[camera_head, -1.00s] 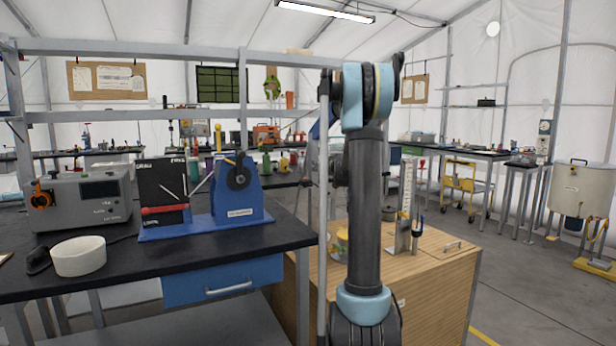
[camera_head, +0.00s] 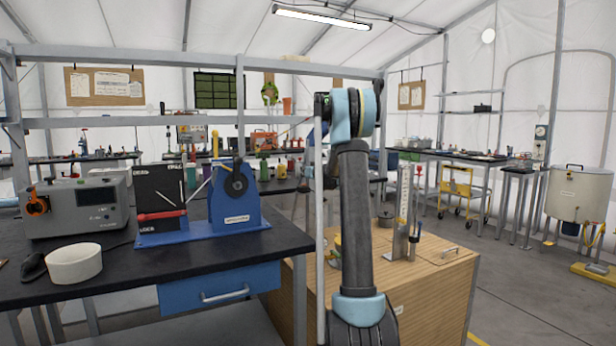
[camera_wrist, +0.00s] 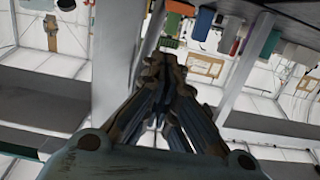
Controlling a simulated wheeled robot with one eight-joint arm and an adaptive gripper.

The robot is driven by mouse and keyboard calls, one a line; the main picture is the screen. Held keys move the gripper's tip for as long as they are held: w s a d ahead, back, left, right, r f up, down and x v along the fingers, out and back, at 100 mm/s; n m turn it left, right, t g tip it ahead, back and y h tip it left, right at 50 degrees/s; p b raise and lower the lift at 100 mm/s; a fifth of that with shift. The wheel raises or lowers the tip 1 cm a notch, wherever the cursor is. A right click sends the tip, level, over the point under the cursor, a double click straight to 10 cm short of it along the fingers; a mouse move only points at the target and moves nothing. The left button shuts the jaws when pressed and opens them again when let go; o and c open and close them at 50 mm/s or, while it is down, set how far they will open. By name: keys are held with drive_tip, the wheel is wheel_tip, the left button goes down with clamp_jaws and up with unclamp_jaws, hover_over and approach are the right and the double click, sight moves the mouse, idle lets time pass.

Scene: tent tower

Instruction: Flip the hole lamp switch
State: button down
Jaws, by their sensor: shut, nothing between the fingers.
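I cannot pick out a hole lamp or its switch for certain in either view. On the dark bench at left in the head view stands a blue device (camera_head: 236,208) with a black round hub and a black panel (camera_head: 159,191) beside it, with a red handle (camera_head: 161,215) low on the panel. A grey box (camera_head: 75,208) with a dark display and an orange-and-black part stands left of it. My gripper (camera_wrist: 165,62) shows in the wrist view with its fingers together and nothing between them. In the head view my arm stands upright at centre right, and the gripper is not clearly seen.
A white round bowl (camera_head: 75,265) sits near the bench's front edge. A blue drawer (camera_head: 219,288) hangs under the bench (camera_head: 170,262). A wooden cabinet (camera_head: 435,280) stands behind my arm. A grey shelf frame (camera_head: 130,53) rises over the bench. Open floor lies at right.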

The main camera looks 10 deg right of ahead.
drive_tip(key=shift+s+d+f, duration=0.1)
drive_tip(key=shift+s+f, duration=0.2)
drive_tip(key=shift+f, duration=0.3)
drive_tip(key=shift+s+d+f, duration=0.1)
drive_tip(key=shift+s+f, duration=0.2)
drive_tip(key=shift+f, duration=0.3)
drive_tip(key=shift+s+d+f, duration=0.1)
drive_tip(key=shift+s+f, duration=0.2)
drive_tip(key=shift+f, duration=0.3)
drive_tip(key=shift+s+f, duration=0.25)
drive_tip(key=shift+f, duration=0.1)
drive_tip(key=v, duration=0.9)
drive_tip(key=shift+s+d, duration=0.15)
drive_tip(key=shift+s, duration=0.1)
